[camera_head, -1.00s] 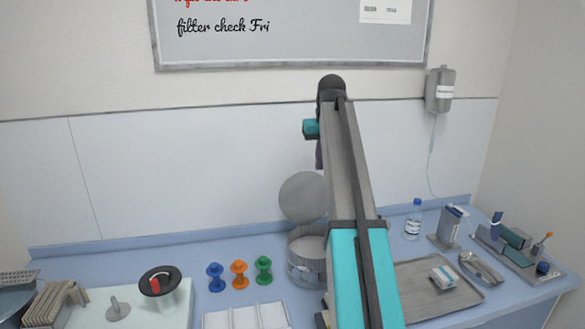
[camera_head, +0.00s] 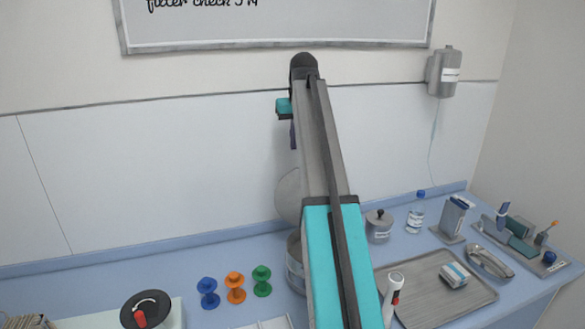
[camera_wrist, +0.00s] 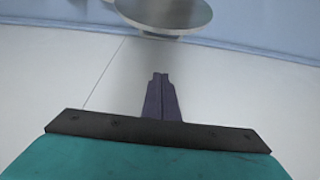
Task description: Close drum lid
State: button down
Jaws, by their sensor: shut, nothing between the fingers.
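The drum (camera_head: 295,262) is a round grey metal container on the blue counter, mostly hidden behind my arm. Its round grey lid (camera_head: 288,195) stands open, raised at the drum's back near the wall, and is partly covered by my arm. In the wrist view the lid (camera_wrist: 168,14) is a grey disc at the top edge, apart from my fingers. My gripper (camera_head: 293,135) is shut and empty, above the lid and in front of the wall. Its dark fingers also show together in the wrist view (camera_wrist: 160,78).
Blue, orange and green spools (camera_head: 235,288) stand left of the drum. A white handheld device (camera_head: 392,298) stands by the tray. The wall is close behind.

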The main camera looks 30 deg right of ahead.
jog(key=shift+f, duration=0.1)
notch_tip(320, 180, down, 9)
jog(key=s+p, duration=0.1)
jog(key=p, duration=0.4)
jog(key=shift+a, duration=0.2)
dwell(0.9)
jog(key=shift+a+f, duration=0.1)
jog(key=shift+a, duration=0.05)
dwell(0.3)
